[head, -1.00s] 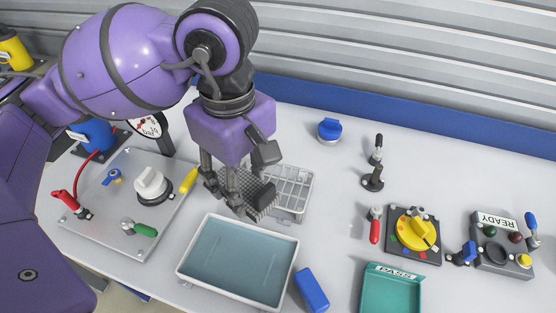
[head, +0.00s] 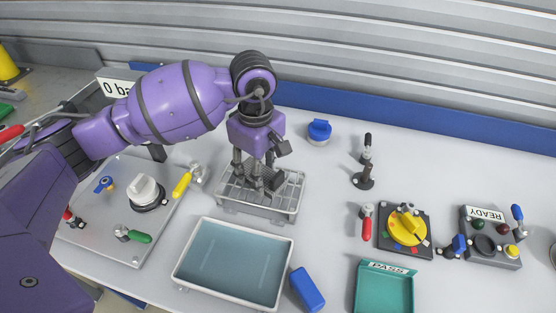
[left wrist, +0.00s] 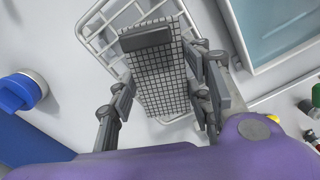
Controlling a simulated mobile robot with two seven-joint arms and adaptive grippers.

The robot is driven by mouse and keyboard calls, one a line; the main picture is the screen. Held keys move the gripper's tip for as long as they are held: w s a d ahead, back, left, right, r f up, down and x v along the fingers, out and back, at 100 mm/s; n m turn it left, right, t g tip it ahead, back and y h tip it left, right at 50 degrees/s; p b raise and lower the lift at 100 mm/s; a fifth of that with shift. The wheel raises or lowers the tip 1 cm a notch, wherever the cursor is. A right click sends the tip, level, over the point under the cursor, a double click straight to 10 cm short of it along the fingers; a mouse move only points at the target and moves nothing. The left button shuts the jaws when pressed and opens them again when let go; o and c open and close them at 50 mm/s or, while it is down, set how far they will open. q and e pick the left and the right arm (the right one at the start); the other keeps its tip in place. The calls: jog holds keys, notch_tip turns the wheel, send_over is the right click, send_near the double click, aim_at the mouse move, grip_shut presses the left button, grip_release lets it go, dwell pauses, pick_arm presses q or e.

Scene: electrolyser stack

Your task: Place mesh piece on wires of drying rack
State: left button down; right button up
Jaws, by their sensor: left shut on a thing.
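The mesh piece is a grey gridded sheet (left wrist: 160,85) with a dark bar across one end, seen in the left wrist view. My left gripper (head: 261,184) is shut on it, with a finger at each side edge. The drying rack (head: 232,203) is a pale wire basket behind the tray in the head view; its wires (left wrist: 96,22) show around the mesh in the left wrist view. The mesh is over the rack. I cannot tell whether it touches the wires. In the head view the fingers hide much of the mesh. My right gripper is not in view.
A white tray of bluish liquid (head: 180,270) stands in front of the rack, with a blue block (head: 308,289) beside it. A metal plate with a white knob and valves (head: 95,235) lies left. A blue-capped jar (head: 319,132) stands behind right.

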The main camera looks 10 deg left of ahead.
pick_arm(q)
jog(key=shift+f, duration=0.6)
jog(key=shift+f, duration=0.15)
jog(key=c, duration=0.9)
grip_release()
notch_tip(320, 180, up, 12)
jog(key=shift+r, duration=0.2)
